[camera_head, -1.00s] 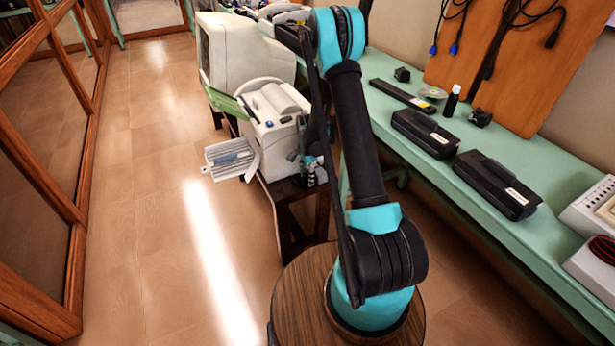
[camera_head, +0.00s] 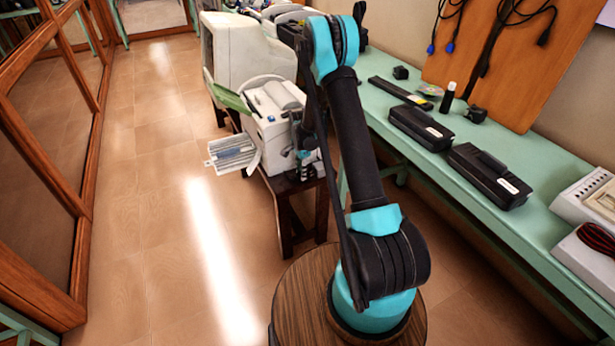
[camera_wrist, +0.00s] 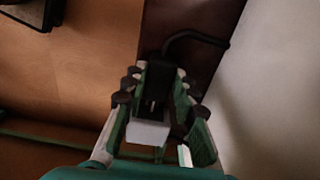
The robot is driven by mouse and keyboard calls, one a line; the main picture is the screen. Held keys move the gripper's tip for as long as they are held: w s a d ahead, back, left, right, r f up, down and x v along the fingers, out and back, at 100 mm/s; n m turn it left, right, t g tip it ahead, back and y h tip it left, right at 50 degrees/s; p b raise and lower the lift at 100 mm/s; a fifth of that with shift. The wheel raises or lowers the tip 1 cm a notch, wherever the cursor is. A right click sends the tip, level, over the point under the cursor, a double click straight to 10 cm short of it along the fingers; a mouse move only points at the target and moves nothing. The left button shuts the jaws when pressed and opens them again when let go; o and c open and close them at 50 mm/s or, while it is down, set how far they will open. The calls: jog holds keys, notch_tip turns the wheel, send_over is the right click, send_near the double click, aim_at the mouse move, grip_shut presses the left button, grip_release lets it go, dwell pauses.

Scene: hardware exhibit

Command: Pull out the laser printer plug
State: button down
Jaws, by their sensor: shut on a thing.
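The laser printer (camera_head: 268,122) is a white machine with a paper tray sticking out at its left, standing on a dark wooden stand. My gripper (camera_head: 306,158) is low beside the printer's right side, partly hidden by my arm. In the wrist view my gripper (camera_wrist: 152,110) is shut on the black plug (camera_wrist: 158,78), with a finger on each side of it. A black cable (camera_wrist: 195,36) bends from the plug to the right. A pale block (camera_wrist: 149,132) shows between the fingers. I cannot tell whether the plug is still in a socket.
A dark wooden stand (camera_head: 287,192) is under the printer. A green bench (camera_head: 470,222) with black boxes (camera_head: 490,175) runs along the right. A large beige monitor (camera_head: 238,55) stands behind the printer. The tiled floor (camera_head: 160,225) at left is clear.

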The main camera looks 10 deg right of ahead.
jog(key=shift+s+a, duration=0.1)
jog(key=shift+a, duration=0.2)
jog(key=c, duration=1.2)
grip_release()
jog(key=shift+a, duration=0.1)
jog(key=shift+r, duration=0.1)
notch_tip(320, 180, up, 12)
